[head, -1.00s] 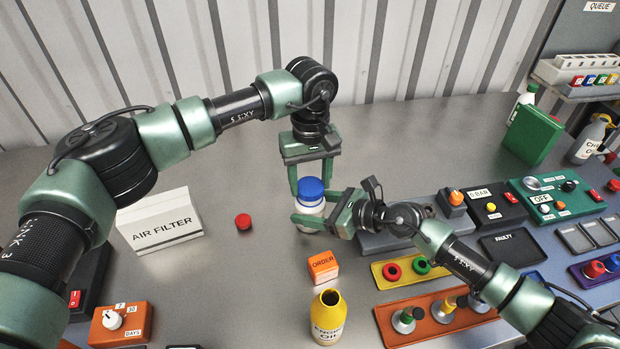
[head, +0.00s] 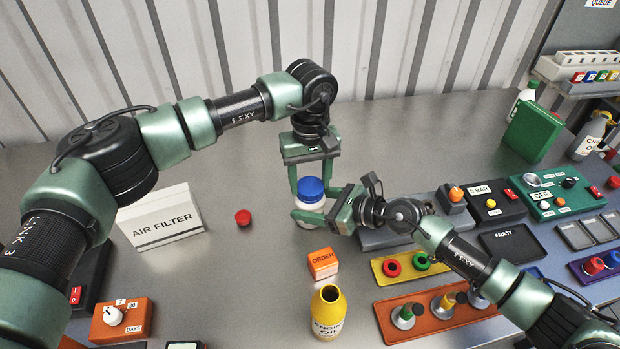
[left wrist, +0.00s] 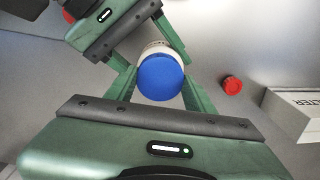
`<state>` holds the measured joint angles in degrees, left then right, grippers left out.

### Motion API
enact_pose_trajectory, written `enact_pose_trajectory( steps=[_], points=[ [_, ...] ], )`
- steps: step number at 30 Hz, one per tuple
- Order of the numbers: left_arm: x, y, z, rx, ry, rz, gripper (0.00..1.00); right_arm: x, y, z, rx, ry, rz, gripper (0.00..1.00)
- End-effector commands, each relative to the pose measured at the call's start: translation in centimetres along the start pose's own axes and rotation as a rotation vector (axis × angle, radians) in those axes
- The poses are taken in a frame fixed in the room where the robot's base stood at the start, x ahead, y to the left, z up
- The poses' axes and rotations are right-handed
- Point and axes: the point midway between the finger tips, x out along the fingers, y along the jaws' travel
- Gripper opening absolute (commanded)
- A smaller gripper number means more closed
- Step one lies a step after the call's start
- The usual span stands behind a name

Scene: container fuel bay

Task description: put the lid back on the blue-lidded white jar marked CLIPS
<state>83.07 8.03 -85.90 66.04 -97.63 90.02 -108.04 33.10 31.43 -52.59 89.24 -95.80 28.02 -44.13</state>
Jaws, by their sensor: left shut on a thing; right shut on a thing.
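The blue lid (head: 311,187) sits at the top of the white jar (head: 309,206), which stands upright on the bench. My left gripper (head: 311,190) reaches down from above and is shut on the lid, one finger on each side. My right gripper (head: 316,214) comes in from the right and is shut on the jar's body. In the left wrist view the round lid (left wrist: 160,77) lies between my left fingers, with a strip of the white jar (left wrist: 160,50) behind it. The jar's label is hidden, and I cannot tell whether the lid is fully seated.
A red cap (head: 243,217) and an AIR FILTER box (head: 161,218) are at the left. An orange ORDER block (head: 323,263) and a yellow oil bottle (head: 327,312) stand in front. Control boxes (head: 483,204) and coloured trays (head: 436,315) fill the right.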

Motion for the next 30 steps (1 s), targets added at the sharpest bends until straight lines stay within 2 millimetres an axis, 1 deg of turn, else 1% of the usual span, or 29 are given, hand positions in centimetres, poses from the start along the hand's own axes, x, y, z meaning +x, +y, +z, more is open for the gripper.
enact_pose_trajectory(
  steps=[2, 9, 12, 16, 25, 26, 27, 28, 30],
  points=[
    [-0.09, 0.02, -0.04, 0.097, 0.002, 0.001, 0.17, 0.00, 0.00, -0.01, -0.001, 0.000, 0.000, 0.00],
    [-0.06, 0.00, -0.02, 0.576, 0.001, 0.001, 0.17, 0.00, 0.00, -0.01, -0.001, 0.000, 0.000, 0.00],
    [-0.07, 0.02, -0.04, 0.729, 0.002, 0.002, 0.17, 0.00, 0.00, -0.02, -0.001, 0.001, 0.000, 0.00],
    [-0.06, 0.01, -0.03, 0.837, 0.002, 0.002, 0.17, 0.00, 0.00, -0.02, 0.000, 0.001, 0.000, 0.00],
    [-0.08, 0.01, -0.04, 0.855, 0.002, 0.002, 0.17, 0.00, 0.00, -0.04, 0.000, 0.001, 0.000, 0.00],
    [-0.08, 0.01, -0.04, 0.855, 0.002, 0.002, 0.56, 0.00, 0.00, -0.04, 0.000, 0.001, 0.000, 0.00],
    [-0.08, 0.01, -0.05, 0.854, 0.002, 0.002, 0.67, 0.00, 0.00, -0.04, 0.000, 0.001, 0.000, 0.00],
    [-0.08, 0.00, -0.05, 0.854, 0.002, 0.002, 0.75, 0.00, 0.00, -0.05, 0.000, 0.001, 0.000, 0.00],
    [-0.06, 0.00, -0.04, 0.854, 0.001, 0.002, 0.75, 0.00, 0.01, -0.05, 0.000, 0.001, 0.000, 0.00]
  ],
)
